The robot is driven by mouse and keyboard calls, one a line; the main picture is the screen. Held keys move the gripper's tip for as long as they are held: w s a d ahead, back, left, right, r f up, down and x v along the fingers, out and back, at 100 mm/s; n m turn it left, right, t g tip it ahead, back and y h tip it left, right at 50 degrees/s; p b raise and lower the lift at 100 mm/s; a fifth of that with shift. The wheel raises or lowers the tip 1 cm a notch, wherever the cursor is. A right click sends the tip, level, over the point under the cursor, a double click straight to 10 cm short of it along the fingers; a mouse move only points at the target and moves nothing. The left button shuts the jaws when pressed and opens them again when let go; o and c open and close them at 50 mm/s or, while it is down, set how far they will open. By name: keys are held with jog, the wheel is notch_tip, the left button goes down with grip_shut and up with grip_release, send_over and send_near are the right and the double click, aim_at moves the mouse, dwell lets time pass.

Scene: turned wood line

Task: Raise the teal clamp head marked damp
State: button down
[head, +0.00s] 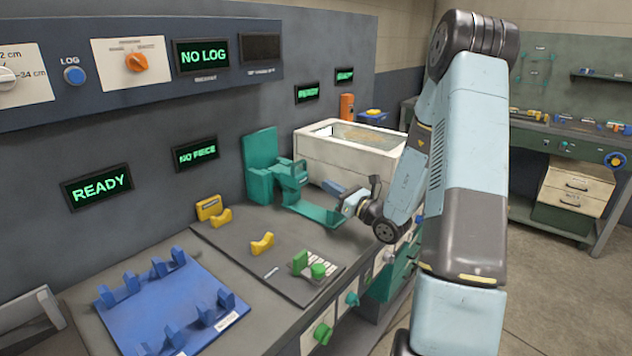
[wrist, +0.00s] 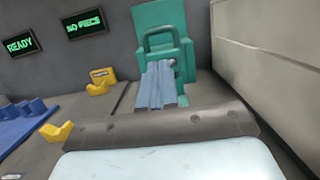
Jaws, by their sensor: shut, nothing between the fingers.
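The teal clamp stands against the wall, left of the white bin. Its teal clamp head (head: 290,176) juts from the tall back block (head: 261,160) above a flat teal plate (head: 318,216). In the wrist view the clamp head (wrist: 148,44) shows a loop-shaped bar in front of the block. I cannot read any "damp" marking. My gripper (head: 333,188) is shut and empty, just right of the clamp head in the head view. In the wrist view its blue-grey fingers (wrist: 159,66) point at the loop and hide its lower part. I cannot tell whether they touch it.
The white bin (head: 352,158) stands close on the right of the clamp. Yellow rests (head: 262,244) and green pieces (head: 308,265) sit on the dark plate at the front. A blue cradle (head: 172,310) is further left. Displays read READY (head: 97,187), NO PIECE (head: 195,153) and NO LOG (head: 202,55).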

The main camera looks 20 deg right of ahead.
jog(key=x, duration=0.9)
jog(key=shift+a, duration=0.15)
jog(key=shift+w, duration=0.1)
